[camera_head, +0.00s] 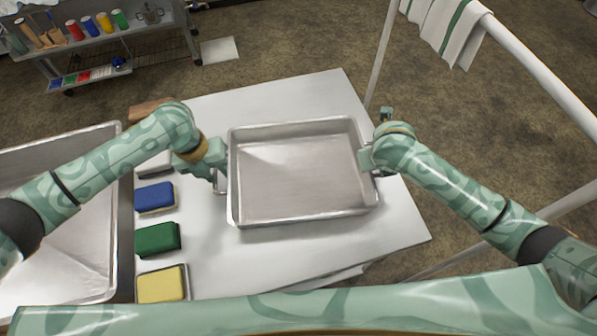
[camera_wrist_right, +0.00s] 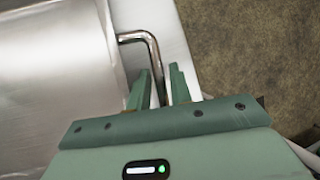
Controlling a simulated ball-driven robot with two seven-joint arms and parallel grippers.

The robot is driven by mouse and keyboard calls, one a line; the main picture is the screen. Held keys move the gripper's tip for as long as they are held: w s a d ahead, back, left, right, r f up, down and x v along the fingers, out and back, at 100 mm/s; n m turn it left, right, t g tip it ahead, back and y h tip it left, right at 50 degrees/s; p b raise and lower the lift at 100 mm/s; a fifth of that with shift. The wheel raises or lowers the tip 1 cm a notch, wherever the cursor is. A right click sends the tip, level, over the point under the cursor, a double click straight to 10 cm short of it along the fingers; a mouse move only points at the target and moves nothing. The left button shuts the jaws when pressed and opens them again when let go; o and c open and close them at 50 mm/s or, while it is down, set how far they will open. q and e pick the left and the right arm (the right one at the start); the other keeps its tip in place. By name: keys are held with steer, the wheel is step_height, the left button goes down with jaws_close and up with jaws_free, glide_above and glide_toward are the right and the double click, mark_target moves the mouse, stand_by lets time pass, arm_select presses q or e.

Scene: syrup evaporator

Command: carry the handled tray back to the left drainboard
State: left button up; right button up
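The handled tray (camera_head: 295,217) is a shallow, empty, rectangular metal pan over the white table, with a bent wire handle at each end. Whether it rests on the table or hangs just above it is hard to tell. My left gripper (camera_head: 216,165) is at its left handle; the fingertips are too small to show how tightly they close. My right gripper (camera_head: 370,163) is at the right handle. In the right wrist view, the right gripper (camera_wrist_right: 160,85) has the handle (camera_wrist_right: 153,52) in the narrow gap between its fingers. The left drainboard cannot be told for certain.
A large metal basin (camera_head: 122,190) lies left of the white table (camera_head: 405,225). Blue (camera_head: 155,196), green (camera_head: 157,238) and yellow (camera_head: 161,285) sponges line the table's left edge. A towel (camera_head: 445,28) hangs on a white rail (camera_head: 540,65) at right. A bottle cart (camera_head: 95,55) stands behind.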

arm_select(q)
jaws_close()
arm_select(e)
jaws_close()
arm_select(q)
steer(key=shift+w, duration=0.1)
stand_by(0.9)
